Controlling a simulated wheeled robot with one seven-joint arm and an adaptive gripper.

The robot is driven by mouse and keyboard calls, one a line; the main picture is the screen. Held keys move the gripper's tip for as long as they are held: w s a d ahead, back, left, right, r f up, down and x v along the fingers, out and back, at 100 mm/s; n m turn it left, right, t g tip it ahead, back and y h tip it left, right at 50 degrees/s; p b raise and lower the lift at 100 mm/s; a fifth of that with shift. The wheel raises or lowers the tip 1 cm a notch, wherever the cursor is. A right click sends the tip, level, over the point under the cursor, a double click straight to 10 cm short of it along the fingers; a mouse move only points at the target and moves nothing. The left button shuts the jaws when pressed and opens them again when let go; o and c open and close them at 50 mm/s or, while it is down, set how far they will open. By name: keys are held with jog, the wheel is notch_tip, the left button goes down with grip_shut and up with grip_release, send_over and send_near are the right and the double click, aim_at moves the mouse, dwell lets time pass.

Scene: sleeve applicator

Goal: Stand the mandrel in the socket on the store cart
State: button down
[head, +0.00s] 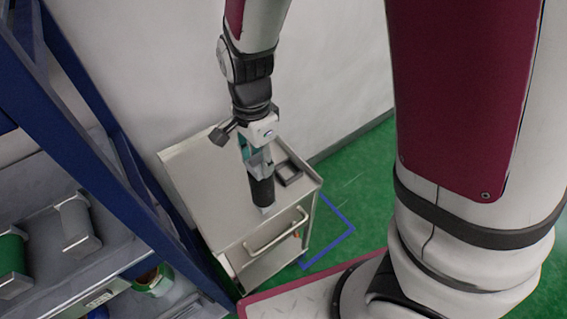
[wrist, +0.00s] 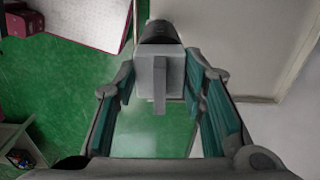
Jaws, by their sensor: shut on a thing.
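My gripper (head: 258,160) is above the store cart (head: 195,180) and shut on the mandrel (head: 262,190). The mandrel is a black cylinder with a pale lower end, and hangs roughly upright near the cart top's front edge. Whether its end touches the cart I cannot tell. In the wrist view, my gripper (wrist: 158,82) has its teal-padded fingers on either side of the mandrel's grey block (wrist: 146,78); the black body (wrist: 160,32) lies beyond. The socket, a dark square holder (head: 289,172), is on the cart top, right of and behind the mandrel, apart from it.
A blue-framed rack (head: 75,125) with grey shelves holds several spools (head: 74,222) at the left. A white wall (head: 140,60) is behind the cart. The cart has a front drawer handle (head: 275,232). Green floor (head: 375,150) with a blue marking (head: 338,240) lies right of it.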

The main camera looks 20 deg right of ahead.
jog(key=shift+s, duration=0.3)
jog(key=shift+w+d+m, duration=0.1)
jog(key=shift+m, duration=0.2)
jog(key=w+d+f+b, duration=0.1)
jog(key=w+d+f, duration=0.4)
jog(key=w+d, duration=0.5)
jog(key=shift+w+d, duration=0.3)
jog(key=shift+w, duration=0.4)
jog(key=shift+f, duration=0.2)
jog(key=c, duration=1)
grip_release()
